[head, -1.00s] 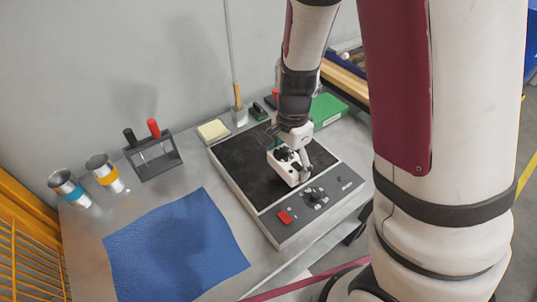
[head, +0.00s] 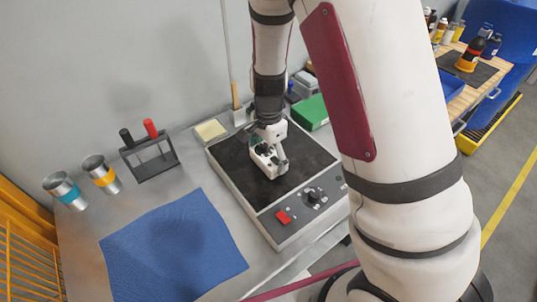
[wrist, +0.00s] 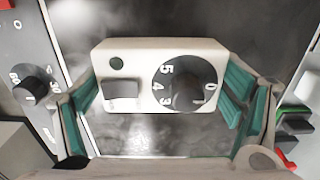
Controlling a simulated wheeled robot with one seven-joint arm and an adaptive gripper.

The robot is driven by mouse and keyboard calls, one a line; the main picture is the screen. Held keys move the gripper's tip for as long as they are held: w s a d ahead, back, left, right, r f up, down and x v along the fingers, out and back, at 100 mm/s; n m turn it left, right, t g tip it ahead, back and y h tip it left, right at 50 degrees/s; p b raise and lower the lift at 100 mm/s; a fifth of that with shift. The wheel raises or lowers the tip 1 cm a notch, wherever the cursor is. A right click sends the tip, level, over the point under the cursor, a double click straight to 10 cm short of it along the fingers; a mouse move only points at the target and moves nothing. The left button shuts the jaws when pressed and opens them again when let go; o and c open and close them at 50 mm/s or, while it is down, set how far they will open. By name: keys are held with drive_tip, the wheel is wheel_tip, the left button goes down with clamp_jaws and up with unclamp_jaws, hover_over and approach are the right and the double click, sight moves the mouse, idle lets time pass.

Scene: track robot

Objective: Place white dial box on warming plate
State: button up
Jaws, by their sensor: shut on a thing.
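The white dial box (wrist: 136,72) is between the teal-padded fingers of my gripper (wrist: 160,95) in the wrist view. Its face carries a black numbered dial and a grey switch. In the head view the white dial box (head: 264,163) is over the black top of the warming plate (head: 312,158), left of its middle. My gripper (head: 271,156) is shut on the box from above. I cannot tell whether the box's underside touches the plate. The plate's front panel has a red switch and a black knob.
A blue cloth (head: 175,250) lies at the front left. Two metal cups (head: 100,174) and a rack with red and black handles (head: 150,155) stand at the left. A yellow pad (head: 209,130) and a green box (head: 310,112) are behind the plate.

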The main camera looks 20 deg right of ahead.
drive_tip(key=shift+f, duration=0.1)
drive_tip(key=o, duration=1.2)
wheel_tip(320, 180, up, 11)
drive_tip(key=p, duration=0.1)
wheel_tip(320, 180, up, 7)
drive_tip(key=n+y, duration=0.1)
drive_tip(key=n, duration=0.2)
hover_over(268, 154)
drive_tip(key=s, duration=0.4)
drive_tip(key=s+d+r+n+t, duration=0.1)
drive_tip(key=s+r+n, duration=0.2)
drive_tip(key=s, duration=0.4)
drive_tip(key=s+d+r+n+t, duration=0.1)
drive_tip(key=s+r+n, duration=0.2)
drive_tip(key=s, duration=0.3)
drive_tip(key=s+d+r+n+t+h, duration=0.1)
drive_tip(key=s+r+n, duration=0.3)
drive_tip(key=s, duration=0.3)
drive_tip(key=shift+s+d+n+t, duration=0.15)
drive_tip(key=shift+s+n+t, duration=0.2)
drive_tip(key=shift+n, duration=0.35)
